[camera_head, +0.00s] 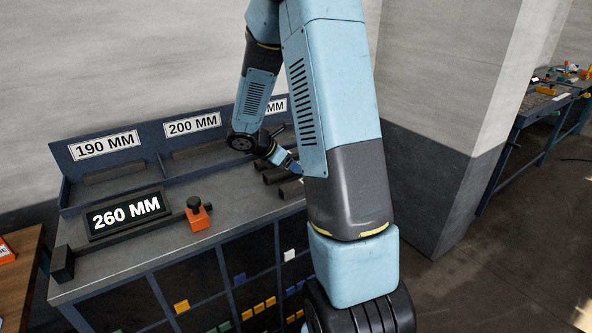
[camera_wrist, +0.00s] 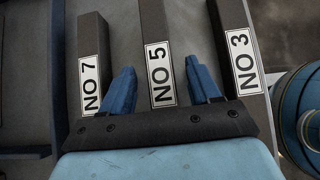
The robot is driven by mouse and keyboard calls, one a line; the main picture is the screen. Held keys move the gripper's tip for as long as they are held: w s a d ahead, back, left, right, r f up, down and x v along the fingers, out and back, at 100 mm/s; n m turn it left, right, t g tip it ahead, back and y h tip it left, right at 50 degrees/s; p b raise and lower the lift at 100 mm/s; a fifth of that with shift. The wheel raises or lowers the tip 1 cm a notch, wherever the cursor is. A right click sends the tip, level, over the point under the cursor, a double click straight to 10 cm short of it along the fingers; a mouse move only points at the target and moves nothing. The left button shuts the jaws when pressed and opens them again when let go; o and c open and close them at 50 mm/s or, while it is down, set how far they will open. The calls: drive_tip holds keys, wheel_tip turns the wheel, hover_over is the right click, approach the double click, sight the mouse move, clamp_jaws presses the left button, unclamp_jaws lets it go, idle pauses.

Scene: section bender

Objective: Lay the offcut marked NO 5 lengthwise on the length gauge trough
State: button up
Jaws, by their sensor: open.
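In the wrist view the offcut marked NO 5 (camera_wrist: 155,50) is a dark bar with a white label, lying between the NO 7 offcut (camera_wrist: 92,60) and the NO 3 offcut (camera_wrist: 236,50). My gripper (camera_wrist: 158,72) is open, with one blue finger on each side of the NO 5 bar; whether they touch it is unclear. In the head view my gripper (camera_head: 290,164) is over the dark bars, partly hidden by my arm. The length gauge (camera_head: 124,212) shows 260 MM on the bench at left; its trough is hard to make out.
Behind it are rack bays labelled 190 MM (camera_head: 105,145) and 200 MM (camera_head: 192,124); a third label is partly hidden. An orange block with a black knob (camera_head: 198,218) and a black block (camera_head: 62,264) stand on the bench. Bare bench top lies between the gauge and the bars.

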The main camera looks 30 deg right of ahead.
drive_tip(key=shift+c, duration=0.3)
clamp_jaws()
idle(0.3)
